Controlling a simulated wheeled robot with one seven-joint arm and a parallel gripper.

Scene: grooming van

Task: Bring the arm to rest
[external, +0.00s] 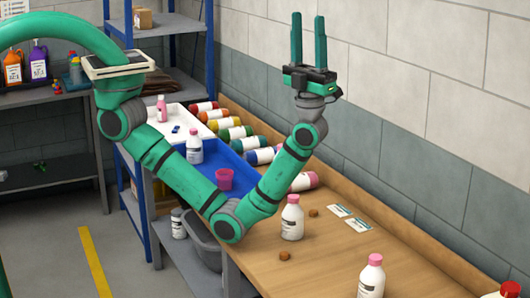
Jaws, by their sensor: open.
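My gripper (308,40) is at the upper middle of the external view. Its two green fingers point straight up and stand apart, with nothing between them. My green arm bends down over the blue tray and the near end of the wooden bench, then rises to the gripper. The gripper is well above the bench, in front of the wall, and touches nothing that I can see.
The wooden bench (330,262) holds white bottles with pink caps (292,218) (370,277), two small brown discs and cards (350,217). Several bottles lie along the wall. A blue tray (240,157) holds a pink cup (224,179). Blue-post shelves stand behind.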

